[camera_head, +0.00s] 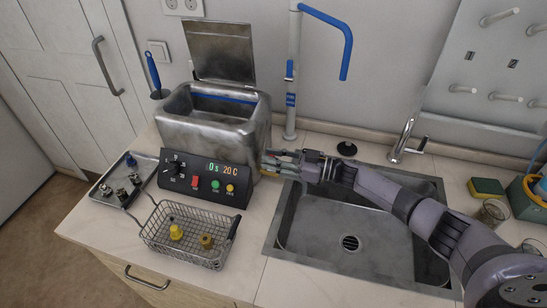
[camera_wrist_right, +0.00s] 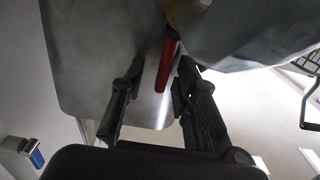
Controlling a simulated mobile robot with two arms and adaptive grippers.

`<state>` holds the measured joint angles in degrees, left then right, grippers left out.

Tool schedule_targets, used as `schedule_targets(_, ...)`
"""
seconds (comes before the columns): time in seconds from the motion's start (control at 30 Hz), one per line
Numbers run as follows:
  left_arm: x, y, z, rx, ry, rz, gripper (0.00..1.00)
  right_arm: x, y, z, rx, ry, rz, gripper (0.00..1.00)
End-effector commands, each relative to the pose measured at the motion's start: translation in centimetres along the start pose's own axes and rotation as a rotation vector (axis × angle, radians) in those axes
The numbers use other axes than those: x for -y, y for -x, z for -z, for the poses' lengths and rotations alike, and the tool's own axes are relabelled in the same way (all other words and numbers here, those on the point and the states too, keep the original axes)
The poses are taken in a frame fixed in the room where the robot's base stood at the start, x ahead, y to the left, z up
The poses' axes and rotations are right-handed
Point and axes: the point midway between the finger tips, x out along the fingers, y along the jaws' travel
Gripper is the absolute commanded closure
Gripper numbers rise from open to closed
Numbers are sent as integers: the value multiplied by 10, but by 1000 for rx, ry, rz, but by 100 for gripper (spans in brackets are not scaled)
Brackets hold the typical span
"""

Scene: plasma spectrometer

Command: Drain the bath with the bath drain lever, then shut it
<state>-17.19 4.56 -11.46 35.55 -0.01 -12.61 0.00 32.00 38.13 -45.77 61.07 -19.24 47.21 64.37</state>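The steel bath (camera_head: 214,130) stands on the counter with its hinged lid (camera_head: 221,52) raised. A blue band shows inside it; I cannot make out the water level. My right gripper (camera_head: 272,163) is at the bath's right side, low down. In the right wrist view, the red bath drain lever (camera_wrist_right: 168,60) lies between the two open fingers of this gripper (camera_wrist_right: 160,78), closer to the right finger. A gap shows on the left side of the lever; contact on the right is unclear. My left gripper is not in view.
A control panel (camera_head: 205,179) reading 0 s, 20 C is in front of the bath. A wire basket (camera_head: 185,240) with small parts and a metal tray (camera_head: 124,180) stand nearby. The sink (camera_head: 370,250) lies under my right arm. A blue-tipped pipe (camera_head: 294,70) rises behind.

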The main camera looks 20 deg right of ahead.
Motion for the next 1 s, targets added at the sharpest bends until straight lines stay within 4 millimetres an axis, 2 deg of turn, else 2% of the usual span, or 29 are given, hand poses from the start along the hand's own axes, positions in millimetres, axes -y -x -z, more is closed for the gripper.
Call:
schedule_targets(0.17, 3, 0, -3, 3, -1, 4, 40, 0, 2, 0, 1, 0, 0, 72)
schedule_targets(0.27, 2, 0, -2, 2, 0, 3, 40, 0, 12, -1, 2, 0, -1, 72)
schedule_targets(0.7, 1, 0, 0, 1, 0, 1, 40, 0, 99, -1, 3, 1, -1, 72)
schedule_targets(0.83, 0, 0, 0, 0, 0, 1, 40, 0, 114, -1, 2, -1, -1, 72)
schedule_targets(1.0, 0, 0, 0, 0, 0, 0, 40, 0, 120, 0, 0, 0, 1, 72)
